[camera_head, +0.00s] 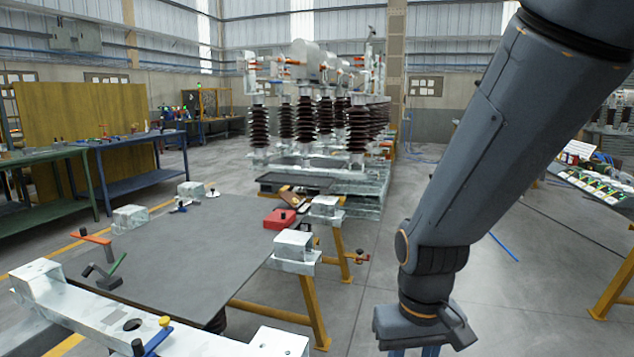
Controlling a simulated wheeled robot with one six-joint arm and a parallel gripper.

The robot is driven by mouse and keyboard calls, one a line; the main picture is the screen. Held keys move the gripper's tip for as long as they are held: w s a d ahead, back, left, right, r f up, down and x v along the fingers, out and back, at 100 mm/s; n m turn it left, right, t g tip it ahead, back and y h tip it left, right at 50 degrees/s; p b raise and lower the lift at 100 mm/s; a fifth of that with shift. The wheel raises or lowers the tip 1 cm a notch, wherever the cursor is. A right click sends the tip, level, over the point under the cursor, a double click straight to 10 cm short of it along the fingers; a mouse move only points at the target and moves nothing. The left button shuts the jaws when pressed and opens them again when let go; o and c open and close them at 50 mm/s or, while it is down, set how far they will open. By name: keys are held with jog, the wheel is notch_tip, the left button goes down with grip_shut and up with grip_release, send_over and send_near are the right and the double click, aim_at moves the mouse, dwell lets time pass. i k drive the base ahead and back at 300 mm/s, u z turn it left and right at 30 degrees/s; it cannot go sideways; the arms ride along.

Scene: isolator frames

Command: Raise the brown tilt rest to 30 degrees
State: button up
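A small brown piece (293,199), which may be the brown tilt rest, lies behind a red box near the back right of the dark grey worktop. It is too small for me to read its angle, and I cannot tell whether it is hinged. My gripper (415,352) hangs at the bottom right, over the floor and to the right of the worktop. Only the tops of its blue fingers show and the tips are cut off by the lower edge, so its opening is hidden. It is well apart from the brown piece.
The dark worktop (190,250) has white metal blocks around its edges. A red box (280,218) sits at its back right. An orange-red lever (90,236) and a grey clamp (103,276) stand at the left. Yellow trestle legs (314,310) stand below.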

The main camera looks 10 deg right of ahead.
aim_at(287, 195)
jog(key=z, duration=0.6)
jog(key=i, duration=1.4)
jog(key=u, duration=0.35)
jog(key=i, duration=1.25)
jog(key=u, duration=0.7)
jog(key=i, duration=0.55)
jog(key=u, duration=0.05)
